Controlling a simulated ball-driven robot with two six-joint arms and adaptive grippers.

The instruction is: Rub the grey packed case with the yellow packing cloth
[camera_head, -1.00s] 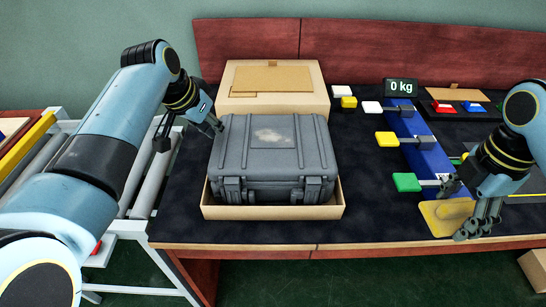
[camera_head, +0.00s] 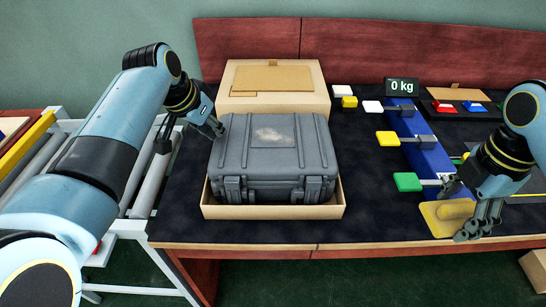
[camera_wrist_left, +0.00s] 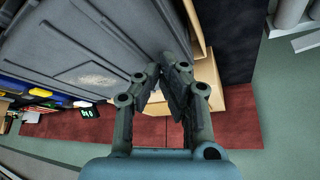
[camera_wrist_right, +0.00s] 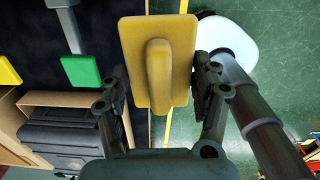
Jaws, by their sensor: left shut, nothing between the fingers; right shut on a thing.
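The grey packed case (camera_head: 235,158) sits closed in a shallow cardboard tray (camera_head: 275,212), with a pale dusty patch on its lid. The case also shows in the left wrist view (camera_wrist_left: 80,40). The yellow packing cloth (camera_head: 436,222) is a flat pad with a raised grip, at the table's front right edge. My right gripper (camera_head: 468,234) is shut on it; the right wrist view shows the cloth (camera_wrist_right: 133,60) between the fingers. My left gripper (camera_head: 219,130) is shut and empty at the case's far left corner; I cannot tell whether it touches.
A cardboard box (camera_head: 275,105) stands behind the case. A roller conveyor (camera_head: 148,185) is at the left.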

